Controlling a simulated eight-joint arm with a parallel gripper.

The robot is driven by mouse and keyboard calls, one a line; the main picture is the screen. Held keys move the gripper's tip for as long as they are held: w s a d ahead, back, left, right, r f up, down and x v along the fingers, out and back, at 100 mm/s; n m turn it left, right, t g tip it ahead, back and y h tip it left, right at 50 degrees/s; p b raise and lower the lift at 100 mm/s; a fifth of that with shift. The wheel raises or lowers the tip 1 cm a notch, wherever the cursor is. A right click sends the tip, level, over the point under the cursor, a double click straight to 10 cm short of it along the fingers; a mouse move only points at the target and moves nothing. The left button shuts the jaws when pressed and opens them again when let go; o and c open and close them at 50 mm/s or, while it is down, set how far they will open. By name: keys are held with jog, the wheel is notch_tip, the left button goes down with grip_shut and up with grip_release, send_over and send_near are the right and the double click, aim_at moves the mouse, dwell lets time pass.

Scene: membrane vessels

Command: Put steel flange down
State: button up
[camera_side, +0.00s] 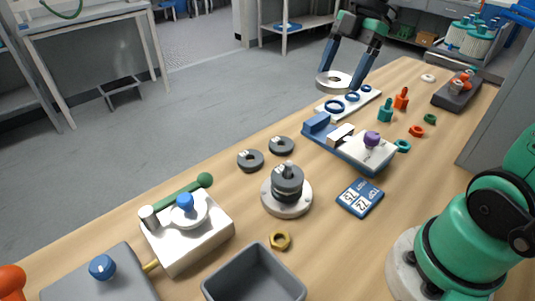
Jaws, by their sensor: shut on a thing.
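The steel flange (323,85) is a flat pale grey ring with a central hole. It is in the upper middle of the side view, held roughly level. My gripper (342,78) reaches down from above with its fingers on opposite sides of the flange, shut on it. The flange appears raised, near the table's far left edge, just behind a white plate with blue rings (367,97). The exact gap below it is hard to tell.
A blue and white fixture with a purple knob (372,138) stands in front of the plate. Orange and teal pieces (401,98) stand to the right. Grey discs (250,159), a stacked round part (287,184) and a grey bin (254,278) are nearer. Wood around the blue card (360,198) is partly clear.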

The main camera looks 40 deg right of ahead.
notch_tip(320, 180, down, 20)
jog(key=shift+r, duration=0.15)
dwell(0.4)
jog(key=o, duration=1.4)
jog(key=w+v, duration=0.1)
jog(key=v, duration=1.1)
jog(key=r+m+t+h, duration=0.1)
jog(key=m+t+h, duration=0.15)
jog(key=m, duration=0.45)
send_over(319, 170)
jog(key=shift+s+a+r+m+t+h, duration=0.3)
jog(key=shift+a+m+t, duration=0.55)
jog(key=shift+m, duration=0.7)
jog(key=shift+s+a+r+m+t+h, duration=0.1)
jog(key=shift+s+a+m+t+h, duration=0.3)
jog(key=shift+a+m, duration=0.95)
jog(key=shift+s+a+r+m+t+h, duration=0.3)
jog(key=shift+a+m+t, duration=0.45)
jog(key=shift+m, duration=1.05)
